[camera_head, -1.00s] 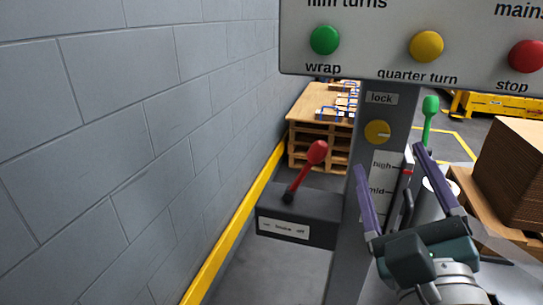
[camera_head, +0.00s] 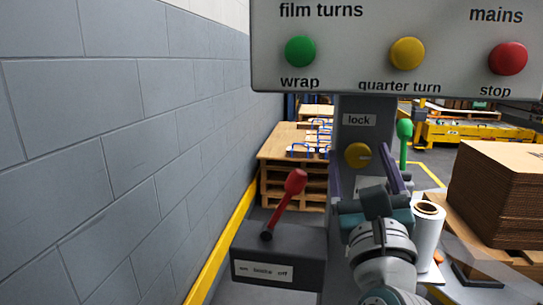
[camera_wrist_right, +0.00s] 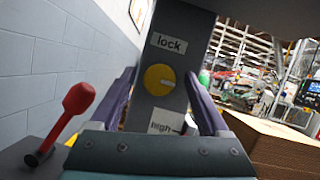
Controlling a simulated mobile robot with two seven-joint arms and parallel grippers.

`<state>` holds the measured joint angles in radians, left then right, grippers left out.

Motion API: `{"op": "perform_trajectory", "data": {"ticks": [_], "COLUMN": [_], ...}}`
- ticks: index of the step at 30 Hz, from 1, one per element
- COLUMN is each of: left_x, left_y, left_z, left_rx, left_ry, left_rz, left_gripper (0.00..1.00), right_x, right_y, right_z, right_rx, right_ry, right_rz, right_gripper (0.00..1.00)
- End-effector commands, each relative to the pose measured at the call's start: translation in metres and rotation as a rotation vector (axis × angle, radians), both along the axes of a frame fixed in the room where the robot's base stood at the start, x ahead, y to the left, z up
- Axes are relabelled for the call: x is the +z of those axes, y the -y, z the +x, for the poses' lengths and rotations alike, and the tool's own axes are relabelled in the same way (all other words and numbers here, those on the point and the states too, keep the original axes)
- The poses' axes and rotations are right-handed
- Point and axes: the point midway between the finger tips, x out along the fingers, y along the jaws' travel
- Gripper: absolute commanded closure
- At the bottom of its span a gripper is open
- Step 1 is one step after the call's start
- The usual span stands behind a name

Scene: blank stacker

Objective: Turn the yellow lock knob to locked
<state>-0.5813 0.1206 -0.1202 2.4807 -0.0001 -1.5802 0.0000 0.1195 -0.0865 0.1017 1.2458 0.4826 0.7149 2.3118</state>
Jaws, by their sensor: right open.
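The yellow lock knob (camera_head: 358,155) is a round disc on the dark grey post, below the "lock" label (camera_head: 359,120). In the right wrist view the knob (camera_wrist_right: 157,79) shows a pale pointer mark running from its middle to the right and slightly down. My right gripper (camera_head: 366,168) is open, its two purple fingers spread to either side of the post. The knob lies between the fingers in the picture, and nothing is held. I cannot tell how far the fingertips are from the knob. My left gripper is not in view.
A red-knobbed lever (camera_head: 284,203) rises from a grey box left of the post. A panel with green, yellow and red buttons (camera_head: 407,53) hangs above. A green-topped lever (camera_head: 404,142) and a white film roll (camera_head: 428,230) stand right. A block wall (camera_head: 100,130) bounds the left.

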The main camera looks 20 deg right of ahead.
Motion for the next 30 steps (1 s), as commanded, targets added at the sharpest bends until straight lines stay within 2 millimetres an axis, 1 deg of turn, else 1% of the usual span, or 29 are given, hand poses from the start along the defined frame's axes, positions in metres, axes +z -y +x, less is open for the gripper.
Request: {"op": "perform_trajectory", "data": {"ticks": [8, 9, 27, 30], "left_x": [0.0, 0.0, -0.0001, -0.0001], "left_y": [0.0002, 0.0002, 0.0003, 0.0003], "left_z": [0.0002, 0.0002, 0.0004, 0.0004], "left_rx": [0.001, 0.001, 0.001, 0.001], "left_ry": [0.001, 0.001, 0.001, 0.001], "left_rz": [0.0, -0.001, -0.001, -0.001], "left_gripper": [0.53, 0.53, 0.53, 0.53], "right_x": [0.0012, 0.0011, 0.001, 0.001], "right_y": [0.0014, 0.0013, 0.0012, 0.0012], "right_z": [0.0025, 0.0024, 0.0021, 0.0021], "right_rx": [0.0, 0.0, 0.0, 0.0], "right_ry": [0.0, 0.0, 0.0, 0.0], "right_rz": [-0.001, -0.001, -0.001, -0.001], "right_gripper": [0.21, 0.23, 0.91, 1.0]}}
